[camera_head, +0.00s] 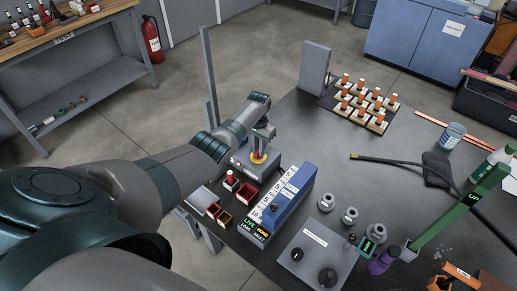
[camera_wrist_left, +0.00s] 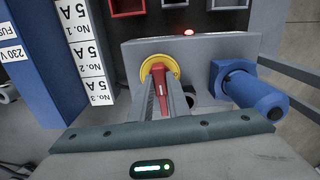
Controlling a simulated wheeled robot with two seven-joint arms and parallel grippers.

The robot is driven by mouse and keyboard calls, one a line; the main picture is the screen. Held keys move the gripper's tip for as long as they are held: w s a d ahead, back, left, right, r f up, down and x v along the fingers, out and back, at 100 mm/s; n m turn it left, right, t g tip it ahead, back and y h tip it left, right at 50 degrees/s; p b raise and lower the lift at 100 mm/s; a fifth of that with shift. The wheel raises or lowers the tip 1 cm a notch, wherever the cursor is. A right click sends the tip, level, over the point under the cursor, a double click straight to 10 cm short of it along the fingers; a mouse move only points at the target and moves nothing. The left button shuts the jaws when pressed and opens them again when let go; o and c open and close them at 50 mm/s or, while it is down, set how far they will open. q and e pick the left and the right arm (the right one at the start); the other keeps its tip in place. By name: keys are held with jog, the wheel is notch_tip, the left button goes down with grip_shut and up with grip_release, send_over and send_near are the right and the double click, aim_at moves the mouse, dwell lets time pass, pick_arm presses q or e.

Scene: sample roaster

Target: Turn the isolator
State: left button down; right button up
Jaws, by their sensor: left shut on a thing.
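The isolator is a grey box (camera_wrist_left: 205,50) with a yellow ring (camera_wrist_left: 150,68) and a red handle (camera_wrist_left: 161,92). In the head view its yellow ring (camera_head: 258,157) shows beneath my left gripper (camera_head: 262,134), at the left edge of the dark table. My left gripper (camera_wrist_left: 162,105) is shut on the red handle, with a finger on each side of it. In the wrist view the handle lies roughly upright in the picture. A small red light (camera_wrist_left: 189,32) glows on the box. The fingers hide part of the ring. My right gripper is not in view.
A blue plug (camera_wrist_left: 258,95) sticks out beside the isolator in the wrist view. A blue fuse box (camera_head: 290,196) with white labels stands close by, with small red trays (camera_head: 246,193) near it. A grey box with black knobs (camera_head: 312,255) stands at the front.

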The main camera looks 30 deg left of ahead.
pick_arm(q)
jog(key=shift+m, duration=0.4)
jog(key=c, duration=1.7)
grip_release()
jog(key=shift+r, duration=0.2)
jog(key=shift+r, duration=0.6)
notch_tip(320, 180, up, 16)
jog(key=shift+f+b, duration=0.1)
jog(key=shift+b, duration=1)
jog(key=shift+s+f, duration=0.1)
